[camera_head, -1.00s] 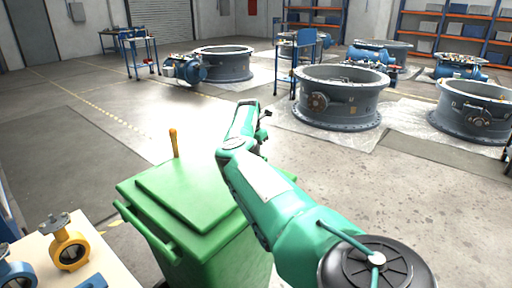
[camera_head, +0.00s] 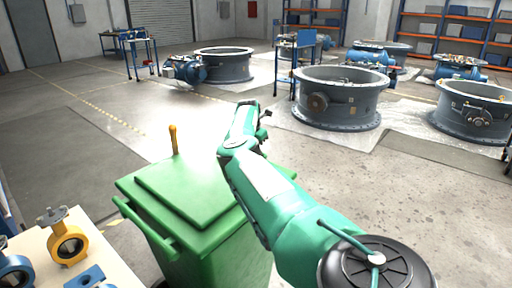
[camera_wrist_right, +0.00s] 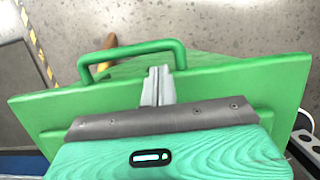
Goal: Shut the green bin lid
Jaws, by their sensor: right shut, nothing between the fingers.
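The green bin (camera_head: 215,265) stands in front of me, with its green lid (camera_head: 190,197) lying flat on top as far as the head view shows. A bar handle (camera_head: 145,230) runs along the bin's left side. In the right wrist view the green lid (camera_wrist_right: 60,103) fills the middle, with a green handle (camera_wrist_right: 130,50) at its far edge. My right gripper (camera_wrist_right: 158,74) is shut and empty over the lid; I cannot tell whether it touches. In the head view my right arm reaches past the bin's right side. My left gripper is not in view.
A table (camera_head: 115,272) at lower left holds a yellow valve (camera_head: 68,240) and blue parts. A yellow-orange stick (camera_head: 173,140) rises behind the bin. Large grey valve rings (camera_head: 338,100) stand further back.

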